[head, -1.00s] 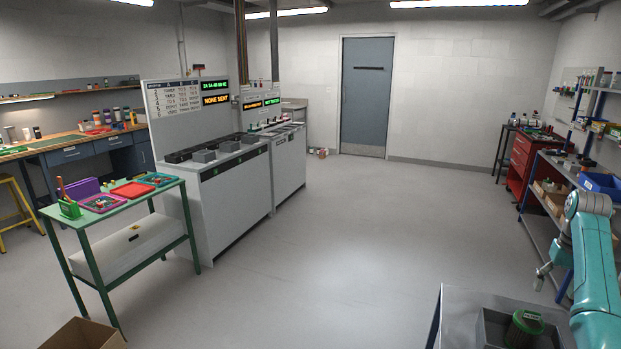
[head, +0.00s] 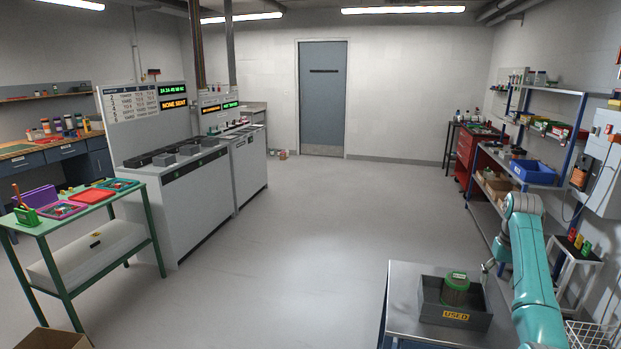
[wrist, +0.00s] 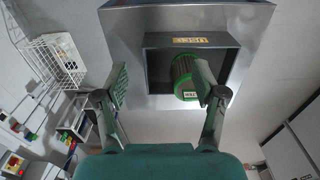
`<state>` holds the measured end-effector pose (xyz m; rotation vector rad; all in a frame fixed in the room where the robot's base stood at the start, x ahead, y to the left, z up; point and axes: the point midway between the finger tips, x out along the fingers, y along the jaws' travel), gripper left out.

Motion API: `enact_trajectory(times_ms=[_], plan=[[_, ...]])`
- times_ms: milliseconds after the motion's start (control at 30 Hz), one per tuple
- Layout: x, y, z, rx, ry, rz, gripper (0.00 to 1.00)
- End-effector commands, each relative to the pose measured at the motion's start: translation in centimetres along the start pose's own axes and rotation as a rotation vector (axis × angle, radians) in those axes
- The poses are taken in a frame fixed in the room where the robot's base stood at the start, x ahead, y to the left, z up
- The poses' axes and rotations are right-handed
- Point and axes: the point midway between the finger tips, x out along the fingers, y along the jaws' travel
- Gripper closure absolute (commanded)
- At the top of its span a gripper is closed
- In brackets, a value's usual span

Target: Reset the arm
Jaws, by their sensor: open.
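My arm, teal, is at the right of the head view, raised and bent beside a metal-topped table (head: 400,300). My gripper (wrist: 160,85) shows in the wrist view with its two fingers spread wide and nothing between them. In the head view only a small part of the gripper (head: 487,268) shows beside the arm. Beyond the fingers, a grey bin (head: 470,318) labelled USED stands on the table. A green-capped cylinder (head: 456,289) is in the bin, and it also shows in the wrist view (wrist: 184,75), partly covered by the right finger.
A shelf rack with a blue bin (head: 533,172) stands along the right wall. A white wire basket (head: 590,335) is at the lower right. A green-framed cart (head: 75,225) and grey machines (head: 190,205) stand at left. The middle floor is clear.

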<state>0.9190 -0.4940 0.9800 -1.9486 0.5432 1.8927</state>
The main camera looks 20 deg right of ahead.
Motion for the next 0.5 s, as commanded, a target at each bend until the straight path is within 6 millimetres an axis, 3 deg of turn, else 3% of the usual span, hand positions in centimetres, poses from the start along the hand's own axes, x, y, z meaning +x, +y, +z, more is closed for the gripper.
enact_trajectory(times_ms=[367, 500], plan=[[7.6, -3.3, 0.9, -0.032, 0.066, 0.006, 0.30], [12.2, -5.4, 1.9, -0.053, 0.112, 0.008, 0.30]])
